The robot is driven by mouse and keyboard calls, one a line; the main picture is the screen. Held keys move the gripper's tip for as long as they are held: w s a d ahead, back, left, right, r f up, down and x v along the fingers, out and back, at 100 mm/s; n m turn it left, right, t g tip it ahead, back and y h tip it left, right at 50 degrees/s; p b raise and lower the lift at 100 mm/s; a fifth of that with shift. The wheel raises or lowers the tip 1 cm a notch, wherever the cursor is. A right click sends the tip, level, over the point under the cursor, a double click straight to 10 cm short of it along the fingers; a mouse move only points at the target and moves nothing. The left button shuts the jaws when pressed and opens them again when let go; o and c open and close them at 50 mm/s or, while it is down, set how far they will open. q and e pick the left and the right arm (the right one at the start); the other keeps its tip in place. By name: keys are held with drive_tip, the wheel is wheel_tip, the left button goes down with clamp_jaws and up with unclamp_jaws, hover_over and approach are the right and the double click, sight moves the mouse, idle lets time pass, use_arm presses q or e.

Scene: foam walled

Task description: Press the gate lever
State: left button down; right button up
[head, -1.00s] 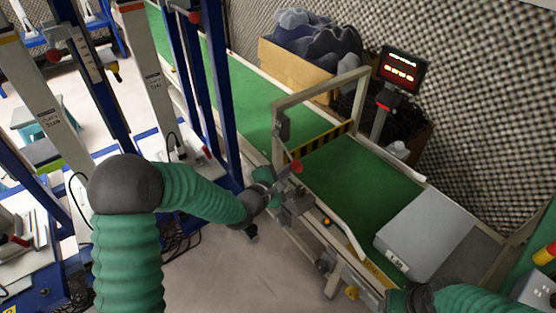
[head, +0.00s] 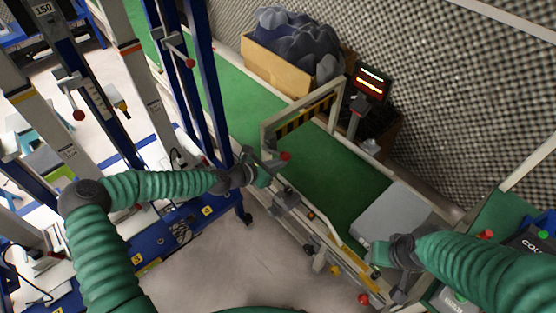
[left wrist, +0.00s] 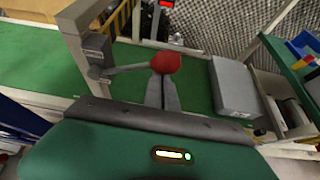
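The gate lever is a thin metal arm with a red ball knob (head: 285,156), mounted on the near post of the gate frame over the green conveyor. In the left wrist view the red knob (left wrist: 165,63) is large, right at my fingertips, and covers them in part. I cannot tell whether they touch. My left gripper (head: 262,176) is beside the gate post, just short of the knob in the head view. Its two fingers (left wrist: 163,90) look shut with nothing between them. My right gripper (head: 382,254) is by the grey box; its fingers are unclear.
A grey box (head: 393,218) lies on the lower conveyor (head: 325,180). A yellow-black striped gate (head: 305,117) spans the belt. A display (head: 370,83) and a carton of dark items (head: 262,66) stand behind. Blue racks (head: 203,80) crowd the left; floor (head: 270,255) is open in front.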

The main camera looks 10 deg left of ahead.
use_arm(q)
drive_tip(key=shift+w+a+r+p, duration=0.1)
drive_tip(key=shift+w+r+p, duration=0.05)
drive_tip(key=shift+r+p, duration=0.3)
drive_tip(key=shift+w+a+r+p, duration=0.15)
drive_tip(key=shift+r+p, duration=0.15)
drive_tip(key=shift+r, duration=0.25)
use_arm(e)
drive_tip(key=shift+w+a+r, duration=0.1)
drive_tip(key=shift+r, duration=1)
use_arm(q)
wheel_tip(320, 180, down, 6)
drive_tip(key=r+b, duration=0.1)
drive_tip(key=b, duration=0.3)
drive_tip(key=p+v, duration=0.3)
drive_tip(key=v, duration=0.7)
drive_tip(key=shift+s+r, duration=0.2)
drive_tip(key=shift+r, duration=0.1)
use_arm(e)
drive_tip(key=shift+s+a+f, duration=0.4)
drive_tip(key=shift+a+f, duration=0.05)
use_arm(q)
drive_tip(key=shift+a+f, duration=0.1)
drive_tip(key=shift+a, duration=0.25)
use_arm(e)
drive_tip(key=shift+a, duration=0.3)
